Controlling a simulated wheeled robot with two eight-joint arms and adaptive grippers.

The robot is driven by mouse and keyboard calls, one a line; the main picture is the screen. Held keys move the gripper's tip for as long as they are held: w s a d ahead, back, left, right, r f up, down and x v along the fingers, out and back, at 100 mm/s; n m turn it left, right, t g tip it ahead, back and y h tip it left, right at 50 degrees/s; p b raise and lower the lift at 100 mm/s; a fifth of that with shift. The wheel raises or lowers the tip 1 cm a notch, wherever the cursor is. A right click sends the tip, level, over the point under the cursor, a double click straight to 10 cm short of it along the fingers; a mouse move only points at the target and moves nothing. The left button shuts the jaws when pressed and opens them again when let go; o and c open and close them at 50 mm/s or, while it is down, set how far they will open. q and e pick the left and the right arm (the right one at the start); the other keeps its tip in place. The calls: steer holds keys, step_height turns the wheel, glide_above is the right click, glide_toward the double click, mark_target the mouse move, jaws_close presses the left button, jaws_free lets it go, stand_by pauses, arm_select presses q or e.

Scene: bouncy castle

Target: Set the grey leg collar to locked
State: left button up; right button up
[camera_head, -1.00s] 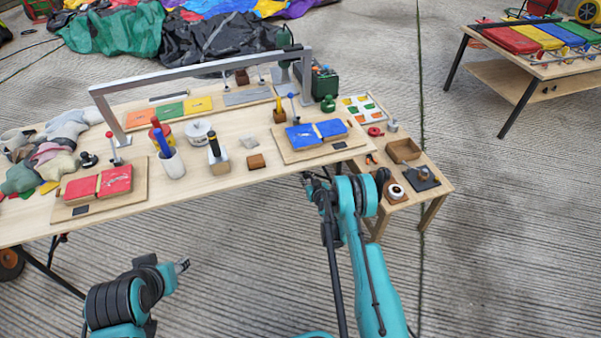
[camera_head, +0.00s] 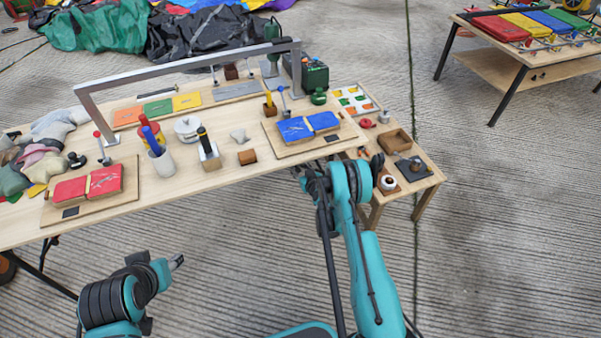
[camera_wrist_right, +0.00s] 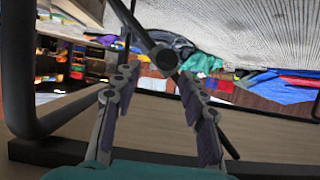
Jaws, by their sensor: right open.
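My right gripper (camera_head: 303,172) is at the front edge of the long wooden table, below the blue pad, partly hidden by the tabletop and my arm. In the right wrist view, its two fingers (camera_wrist_right: 156,80) stand apart with nothing gripped. A dark grey round piece (camera_wrist_right: 165,58), where thin dark bars meet, shows between and just beyond the fingertips. I cannot tell whether it is the grey leg collar or whether it is locked. No collar can be made out in the head view. My left gripper (camera_head: 177,262) is low, in front of the table; its jaws are too small to read.
The long table (camera_head: 200,190) carries red (camera_head: 88,185) and blue (camera_head: 308,127) pads, cups and a grey frame (camera_head: 190,68). A small side table (camera_head: 425,178) adjoins its right end. A thick dark tube (camera_wrist_right: 22,70) stands close at the wrist view's left. The floor in front is open.

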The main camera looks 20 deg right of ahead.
step_height(320, 180, up, 8)
steer(key=shift+s+f, duration=0.15)
stand_by(0.6)
